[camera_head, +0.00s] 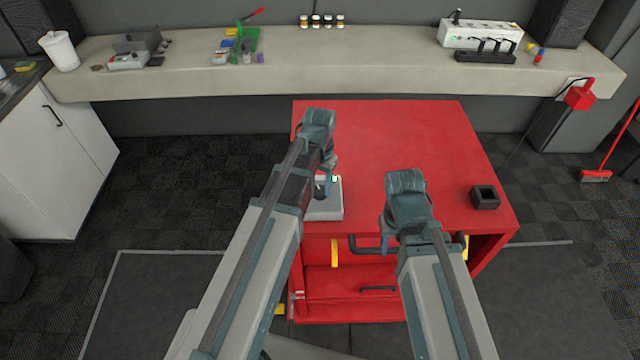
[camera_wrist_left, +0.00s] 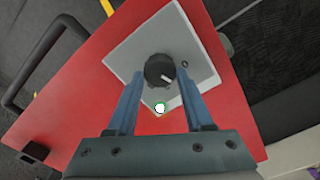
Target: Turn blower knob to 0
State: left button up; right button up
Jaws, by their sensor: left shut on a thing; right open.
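The blower control is a light grey box (camera_head: 327,208) on the left part of the red cart top. In the left wrist view it is a grey plate (camera_wrist_left: 140,50) with a black round knob (camera_wrist_left: 160,70). A lit greenish-white light (camera_wrist_left: 159,107) is beside the knob. My left gripper (camera_head: 326,186) is shut on the knob, one finger at each side; it also shows in the left wrist view (camera_wrist_left: 160,84). My right gripper (camera_head: 388,246) is open and empty over the cart's front edge.
The red cart (camera_head: 420,135) has a black square holder (camera_head: 485,197) at its right and a dark handle bar (camera_head: 372,246) at its front. A long bench (camera_head: 380,55) with small items runs along the wall. The cart's back right top is clear.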

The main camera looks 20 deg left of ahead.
pick_arm(q)
jog(key=shift+n, duration=0.3)
grip_shut()
jog(key=n, duration=0.3)
jog(key=shift+n, duration=2.1)
jog(key=o, duration=1.3)
grip_release()
jog(key=shift+r, duration=0.1)
